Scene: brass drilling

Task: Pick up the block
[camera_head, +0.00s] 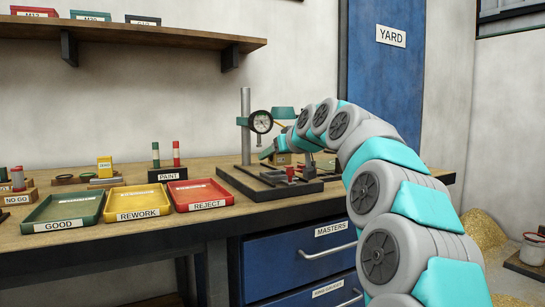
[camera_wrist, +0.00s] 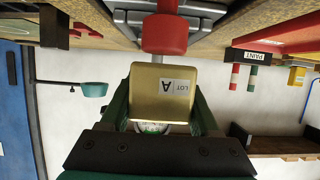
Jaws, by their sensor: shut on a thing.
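The brass-coloured block (camera_wrist: 160,93), with a white "LOT A" label, fills the middle of the wrist view, which looks upside down. My gripper (camera_wrist: 163,84) is shut on it, with a dark green finger along each side. In the head view my arm reaches over the bench beside the dial gauge, and I cannot clearly make out the block there. Whether the block touches what is under it is hard to tell.
A dial gauge (camera_head: 261,122) on a post stands by a dark fixture plate (camera_head: 255,188) with a red knob. The red knob (camera_wrist: 164,34) shows close by the block in the wrist view. Green (camera_head: 63,225), yellow (camera_head: 137,212) and red (camera_head: 203,204) trays are left.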

